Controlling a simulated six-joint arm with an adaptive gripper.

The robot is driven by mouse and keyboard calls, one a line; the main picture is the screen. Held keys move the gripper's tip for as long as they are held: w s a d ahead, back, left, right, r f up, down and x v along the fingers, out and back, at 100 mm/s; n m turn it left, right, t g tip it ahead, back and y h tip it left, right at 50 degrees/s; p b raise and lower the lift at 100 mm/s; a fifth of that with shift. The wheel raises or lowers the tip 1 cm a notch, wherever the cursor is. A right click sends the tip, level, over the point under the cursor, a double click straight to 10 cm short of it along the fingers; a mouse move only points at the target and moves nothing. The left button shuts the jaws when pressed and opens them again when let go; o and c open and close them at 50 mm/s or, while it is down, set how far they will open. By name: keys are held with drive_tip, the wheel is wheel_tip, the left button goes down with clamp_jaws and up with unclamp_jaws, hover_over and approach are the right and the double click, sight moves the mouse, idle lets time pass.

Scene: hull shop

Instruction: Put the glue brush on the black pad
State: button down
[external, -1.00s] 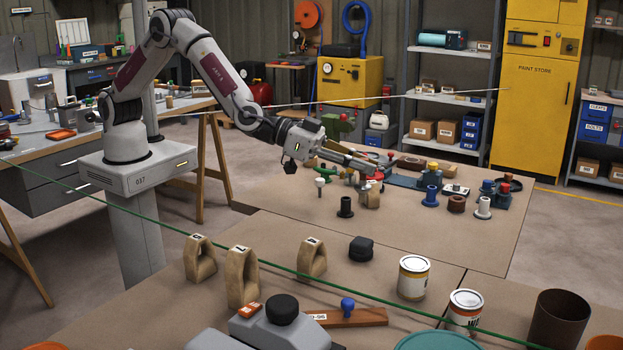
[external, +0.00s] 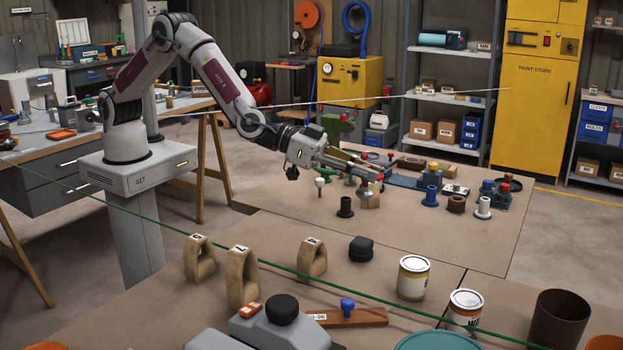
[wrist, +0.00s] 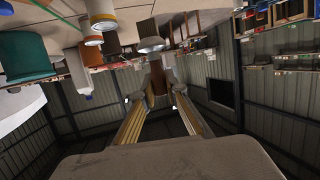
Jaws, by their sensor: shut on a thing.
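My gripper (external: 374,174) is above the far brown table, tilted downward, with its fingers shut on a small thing. A grey disc-shaped end (external: 364,192) shows just under the fingertips, but I cannot tell whether it belongs to the held thing. The wrist view shows my gripper (wrist: 157,94) with a brown piece (wrist: 158,76) between the fingertips. I cannot make out bristles, so I cannot confirm that it is the glue brush. No flat black pad is clearly recognisable. A dark flat plate (external: 406,182) lies right of my gripper, looking more blue than black.
A black spool (external: 345,207), a blue spool (external: 430,196), a brown spool (external: 456,204) and a white spool (external: 483,208) stand around my gripper. A tan block (external: 375,198) is close below. A rounded black thing (external: 361,249) sits on the near table. Bare tabletop lies in front of the spools.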

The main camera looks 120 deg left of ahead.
sight(361, 190)
drive_tip(key=shift+f, duration=2.4)
drive_tip(key=shift+f, duration=1.85)
drive_tip(key=shift+f, duration=0.15)
drive_tip(key=c, duration=2)
unclamp_jaws()
drive_tip(key=shift+v, duration=6.1)
